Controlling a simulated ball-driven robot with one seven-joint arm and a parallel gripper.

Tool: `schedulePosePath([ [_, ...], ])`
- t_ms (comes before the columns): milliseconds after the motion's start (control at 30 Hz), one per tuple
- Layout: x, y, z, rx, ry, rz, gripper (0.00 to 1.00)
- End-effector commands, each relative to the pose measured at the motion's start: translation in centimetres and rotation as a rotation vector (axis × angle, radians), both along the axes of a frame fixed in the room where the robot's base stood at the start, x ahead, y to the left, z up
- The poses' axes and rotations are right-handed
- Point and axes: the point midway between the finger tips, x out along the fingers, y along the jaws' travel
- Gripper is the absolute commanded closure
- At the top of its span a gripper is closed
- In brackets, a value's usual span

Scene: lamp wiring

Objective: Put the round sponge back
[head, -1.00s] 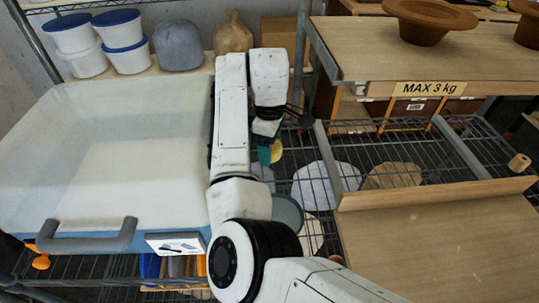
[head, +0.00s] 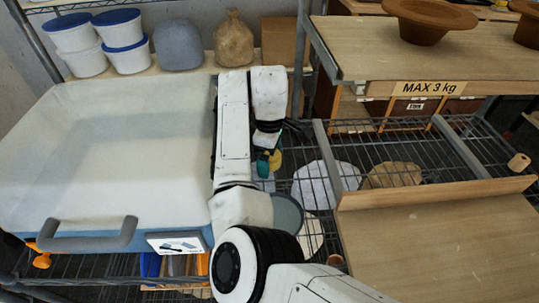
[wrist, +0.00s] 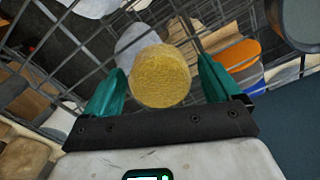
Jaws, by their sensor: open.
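The round sponge (wrist: 160,77) is a yellow, short cylinder and lies between the teal fingers of my gripper (wrist: 160,88) in the wrist view. The fingers are open, with a gap showing on each side of the sponge. In the head view my gripper (head: 264,164) points down in the gap between the large basin and the wooden shelf. A small yellow part of the sponge (head: 275,160) shows beside the teal fingertip. My arm hides much of that spot. I cannot tell what, if anything, supports the sponge.
A large white and blue basin (head: 128,235) with a grey handle stands left of my arm. Wire shelving (head: 400,150) lies right, with pale round things below it. Lidded tubs (head: 125,60), a grey lump and a tied sack stand behind. A wooden board (head: 440,235) is at front right.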

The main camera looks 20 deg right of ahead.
Motion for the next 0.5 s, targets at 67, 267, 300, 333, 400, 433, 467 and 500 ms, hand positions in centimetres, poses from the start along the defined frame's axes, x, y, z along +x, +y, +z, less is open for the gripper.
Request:
schedulePosePath([
  [67, 0.0, 0.0, 0.0, 0.0, 0.0, 0.0, 0.09],
  [267, 0.1, 0.0, 1.0, -0.001, -0.002, -0.001, 0.09],
  [300, 0.1, 0.0, 1.6, -0.001, -0.002, -0.001, 0.09],
  [333, 0.1, 0.0, 2.0, -0.001, -0.002, -0.001, 0.09],
  [400, 0.1, -0.1, 3.4, 0.0, -0.004, -0.002, 0.09],
  [433, 0.1, -0.1, 4.0, 0.0, -0.004, -0.002, 0.09],
  [467, 0.1, -0.1, 4.6, 0.0, -0.004, -0.001, 0.09],
  [500, 0.1, -0.1, 5.5, 0.0, -0.004, -0.002, 0.09],
])
